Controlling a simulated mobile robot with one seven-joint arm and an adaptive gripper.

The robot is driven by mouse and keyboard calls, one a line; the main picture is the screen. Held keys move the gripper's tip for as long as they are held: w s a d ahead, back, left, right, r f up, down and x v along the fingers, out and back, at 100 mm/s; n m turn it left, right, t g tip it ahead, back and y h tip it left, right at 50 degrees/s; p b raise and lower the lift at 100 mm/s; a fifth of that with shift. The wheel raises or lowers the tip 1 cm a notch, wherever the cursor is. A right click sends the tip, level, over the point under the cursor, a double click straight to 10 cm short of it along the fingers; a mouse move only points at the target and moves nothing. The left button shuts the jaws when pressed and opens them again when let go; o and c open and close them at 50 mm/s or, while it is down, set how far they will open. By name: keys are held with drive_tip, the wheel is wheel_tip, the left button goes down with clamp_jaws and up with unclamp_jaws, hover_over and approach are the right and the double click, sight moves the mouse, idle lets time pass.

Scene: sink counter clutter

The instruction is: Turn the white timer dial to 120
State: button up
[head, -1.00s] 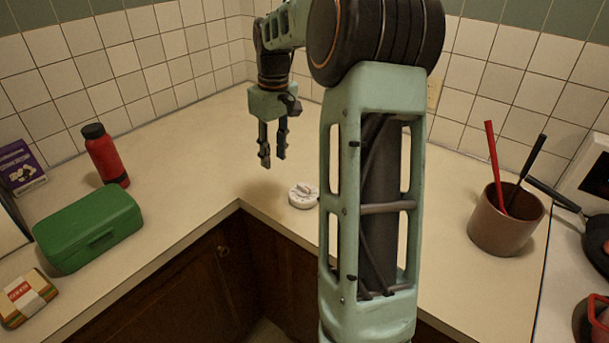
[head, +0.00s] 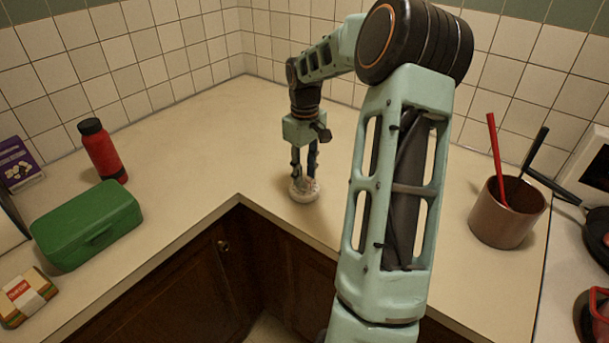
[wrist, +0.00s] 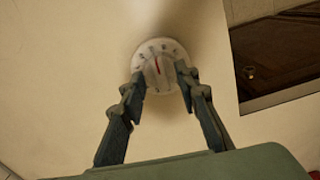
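The white timer dial (head: 304,195) lies flat on the counter near its inner corner. It also shows in the wrist view (wrist: 153,48) as a round white disc with dark numerals, a raised middle grip and a red mark near the top of that grip. The numerals are too small to read surely. My gripper (head: 304,179) points down at the dial. In the wrist view the fingers of my gripper (wrist: 161,75) are apart, one on each side of the raised grip, with narrow gaps that look empty. Whether the fingertips touch the dial's face I cannot tell.
A green box (head: 88,226), a red bottle (head: 103,152) and a small striped packet (head: 25,297) stand on the left counter. A brown pot (head: 505,213) with utensils stands at the right. The counter's front edge is close to the dial. The counter around the dial is clear.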

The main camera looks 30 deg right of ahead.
drive_tip(key=shift+f, duration=0.45)
drive_tip(key=shift+c, duration=0.3)
clamp_jaws()
drive_tip(key=m, duration=0.4)
drive_tip(key=shift+m, duration=0.3)
drive_tip(key=shift+o, duration=0.3)
unclamp_jaws()
